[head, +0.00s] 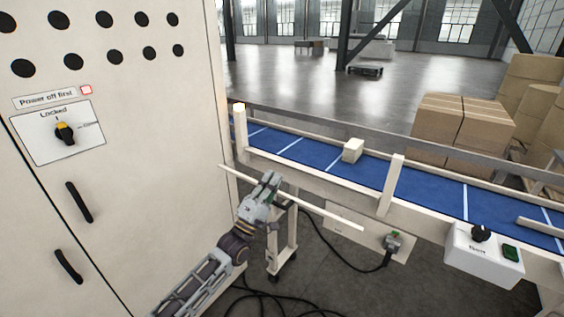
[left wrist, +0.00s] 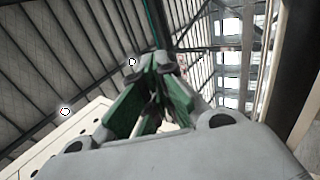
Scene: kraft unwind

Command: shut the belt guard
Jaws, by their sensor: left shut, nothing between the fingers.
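The belt guard appears to be the slim cream bar (head: 330,216) that slants across the front of the blue conveyor belt (head: 375,178), below belt height. Its left end is by the cabinet edge and its right end is above the floor. My left gripper (head: 271,178) is shut and empty, and overlaps the bar near its left part. I cannot tell whether they touch. In the left wrist view the green-sided fingers (left wrist: 158,66) meet at their tips with nothing between them. My right gripper is not in view.
A tall cream cabinet (head: 150,120) with a "Locked" rotary switch (head: 66,133) fills the left. Two cream posts (head: 391,187) stand at the belt's near edge. A small box (head: 353,150) lies on the belt. A control box (head: 484,255) is front right. Cables (head: 345,262) lie below.

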